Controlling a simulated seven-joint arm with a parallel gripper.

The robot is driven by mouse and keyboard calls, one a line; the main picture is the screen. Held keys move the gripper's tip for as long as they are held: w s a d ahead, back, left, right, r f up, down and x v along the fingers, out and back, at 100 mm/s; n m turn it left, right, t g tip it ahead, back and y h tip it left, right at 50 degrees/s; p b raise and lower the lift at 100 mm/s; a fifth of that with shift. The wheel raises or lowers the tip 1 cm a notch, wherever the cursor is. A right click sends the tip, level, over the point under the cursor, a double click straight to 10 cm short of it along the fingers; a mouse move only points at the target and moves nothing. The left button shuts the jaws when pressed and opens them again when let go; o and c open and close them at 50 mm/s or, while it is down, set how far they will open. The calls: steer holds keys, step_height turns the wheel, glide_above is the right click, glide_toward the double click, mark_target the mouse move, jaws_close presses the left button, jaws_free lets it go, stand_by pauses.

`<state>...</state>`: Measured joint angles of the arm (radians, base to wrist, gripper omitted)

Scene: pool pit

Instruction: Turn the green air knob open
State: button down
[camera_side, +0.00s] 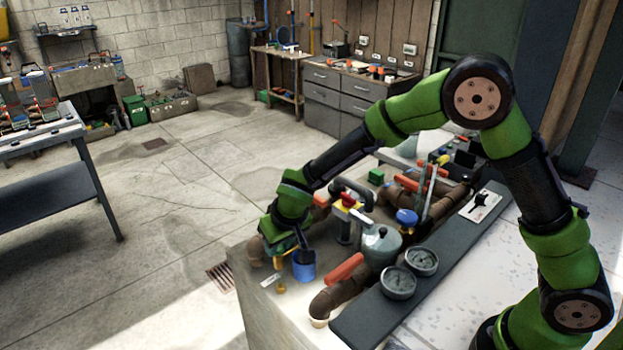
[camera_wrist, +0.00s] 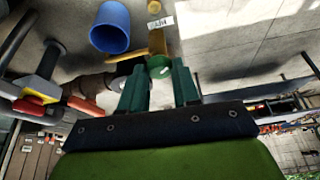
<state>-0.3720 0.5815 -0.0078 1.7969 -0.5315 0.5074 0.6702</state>
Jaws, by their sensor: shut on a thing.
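The green air knob (camera_wrist: 160,67) sits between the two dark green fingers of my gripper (camera_wrist: 160,80) in the wrist view. My gripper is shut on it. A brass stem (camera_wrist: 157,42) runs from the knob toward a small white label (camera_wrist: 160,22) that appears to read AIR. In the side view my gripper (camera_side: 284,247) is low over the near left corner of the worktop, and I cannot make out the knob apart from it. The brass fitting (camera_side: 279,284) and the label (camera_side: 270,280) show just below. How far the knob is turned is unclear.
A blue cup (camera_side: 303,266) stands close to the right of my gripper in the side view. Brown pipes with orange handles (camera_side: 345,270), a grey-green domed pot (camera_side: 381,246) and two gauges (camera_side: 398,283) crowd the worktop to the right.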

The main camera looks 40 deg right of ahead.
steer(key=n+y, duration=0.1)
steer(key=n, duration=0.1)
steer(key=n+y, duration=0.1)
steer(key=n, duration=0.4)
steer(key=shift+w+d+g+y, duration=0.1)
steer(key=shift+d+g+y, duration=0.2)
steer(key=shift+d+y, duration=0.1)
steer(key=n+g+y, duration=0.1)
steer(key=n, duration=0.2)
steer(key=shift+w+n, duration=0.1)
steer(key=shift+n, duration=0.3)
steer(key=shift+w+d+n+g+y, duration=0.1)
steer(key=shift+n+g+y, duration=0.45)
steer(key=shift+n, duration=1.45)
steer(key=shift+g, duration=0.25)
steer(key=c, duration=0.8)
jaws_free()
steer(key=shift+c, duration=0.2)
steer(key=shift+r, duration=0.1)
